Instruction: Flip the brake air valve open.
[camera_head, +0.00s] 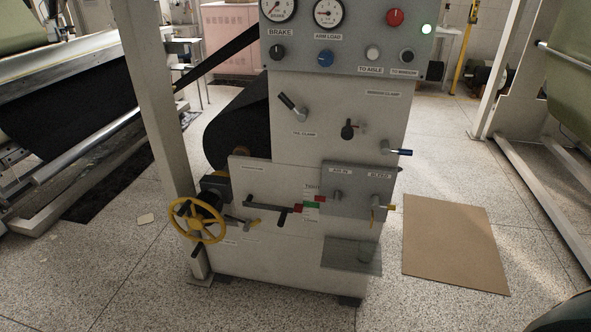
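A grey machine cabinet (230,262) stands in the middle of the view with several valves and levers on its front. I cannot tell for sure which is the brake air valve. The plate marked AIR IN and BLEED (346,202) is at the lower right, with small fittings and a yellow lever (374,214) pointing down. A long dark lever (268,207) lies almost level left of the plate. Neither gripper is in view.
A yellow handwheel (197,220) juts out at the left, beside a post (155,90). Brown board (456,243) lies on the floor at right.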

